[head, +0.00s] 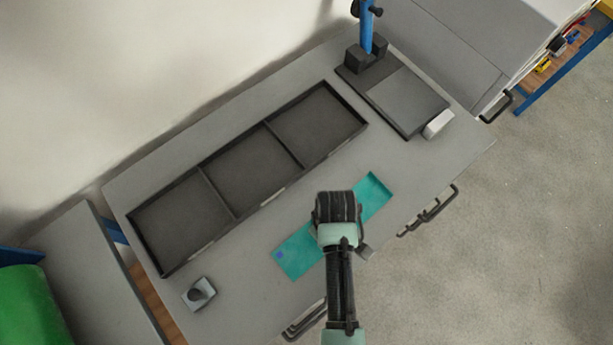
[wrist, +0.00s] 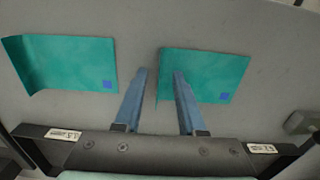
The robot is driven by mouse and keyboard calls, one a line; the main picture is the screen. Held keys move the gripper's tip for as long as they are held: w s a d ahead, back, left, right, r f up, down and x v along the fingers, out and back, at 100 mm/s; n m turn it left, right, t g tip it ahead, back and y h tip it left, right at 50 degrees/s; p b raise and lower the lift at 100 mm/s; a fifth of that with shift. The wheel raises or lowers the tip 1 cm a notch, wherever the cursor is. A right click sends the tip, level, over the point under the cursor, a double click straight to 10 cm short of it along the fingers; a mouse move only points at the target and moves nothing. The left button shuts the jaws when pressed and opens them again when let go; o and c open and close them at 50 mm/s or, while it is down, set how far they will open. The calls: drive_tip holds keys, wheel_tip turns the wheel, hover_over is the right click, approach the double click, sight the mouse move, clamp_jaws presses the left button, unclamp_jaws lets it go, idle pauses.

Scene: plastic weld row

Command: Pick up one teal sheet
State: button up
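Two teal sheets lie on the grey table, each with a blue square near one corner and a bent-up edge at one end. One sheet (head: 298,256) is left of my gripper in the head view and at right in the wrist view (wrist: 218,72). The other sheet (head: 376,192) is to the right in the head view and at left in the wrist view (wrist: 70,62). My gripper (wrist: 159,72) is open and empty. In the wrist view its two blue fingers appear either side of the first sheet's bent edge. I cannot tell their height. My arm hides the sheets' middle in the head view.
A black three-compartment tray (head: 233,216) lies behind the sheets, its compartments empty. A dark-based stand with a blue post (head: 366,28) is at the back right, with a white block (head: 438,124) beside it. A small knobbed block (head: 198,294) sits front left.

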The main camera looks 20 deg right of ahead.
drive_tip(key=shift+f, duration=0.4)
drive_tip(key=shift+c, duration=0.2)
clamp_jaws()
